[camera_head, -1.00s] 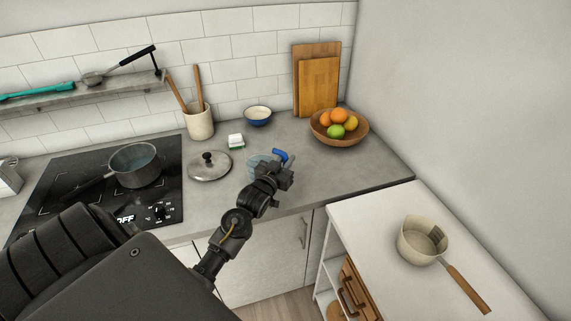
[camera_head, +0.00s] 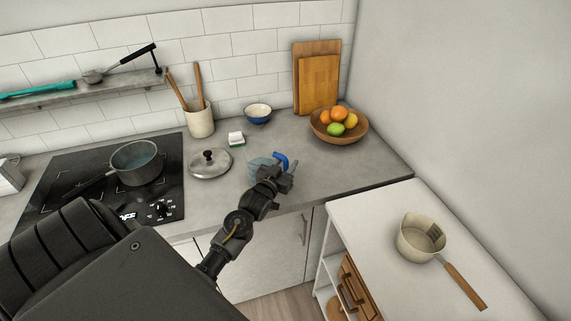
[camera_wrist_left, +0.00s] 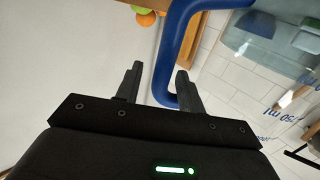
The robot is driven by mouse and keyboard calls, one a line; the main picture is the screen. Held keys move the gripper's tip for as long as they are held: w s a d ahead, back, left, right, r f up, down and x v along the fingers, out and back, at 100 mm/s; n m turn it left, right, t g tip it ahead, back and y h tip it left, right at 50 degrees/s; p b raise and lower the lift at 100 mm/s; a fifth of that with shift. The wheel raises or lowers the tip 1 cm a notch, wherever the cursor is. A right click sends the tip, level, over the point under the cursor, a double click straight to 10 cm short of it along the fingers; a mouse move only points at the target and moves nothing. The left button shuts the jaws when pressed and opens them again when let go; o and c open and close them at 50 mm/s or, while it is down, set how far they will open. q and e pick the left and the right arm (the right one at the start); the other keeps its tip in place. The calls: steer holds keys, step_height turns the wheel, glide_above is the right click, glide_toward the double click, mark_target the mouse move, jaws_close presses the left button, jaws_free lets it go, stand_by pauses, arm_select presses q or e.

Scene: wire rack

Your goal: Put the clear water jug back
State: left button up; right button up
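The clear water jug (camera_head: 258,167) has a blue handle (camera_head: 282,159) and stands on the grey counter, partly hidden behind my left gripper (camera_head: 284,170). In the left wrist view its clear wall (camera_wrist_left: 245,45) with blue printed marks fills the right side. The blue handle (camera_wrist_left: 167,60) runs between the two fingers of my left gripper (camera_wrist_left: 157,80). The fingers are apart; the handle is close to the right finger and a gap shows beside the left one. My right gripper is not in view.
A fruit bowl (camera_head: 352,134) stands behind right. A pot (camera_head: 136,164) is on the hob. A saucepan (camera_head: 421,240) sits on the white side table. The counter right of the jug is clear.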

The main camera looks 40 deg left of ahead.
arm_select(q)
steer(key=shift+r, duration=0.15)
steer(key=shift+s, duration=0.25)
steer(key=s+d+b, duration=0.2)
steer(key=s+b, duration=0.1)
steer(key=s, duration=0.8)
steer(key=shift+s, duration=0.2)
steer(key=shift+d, duration=0.1)
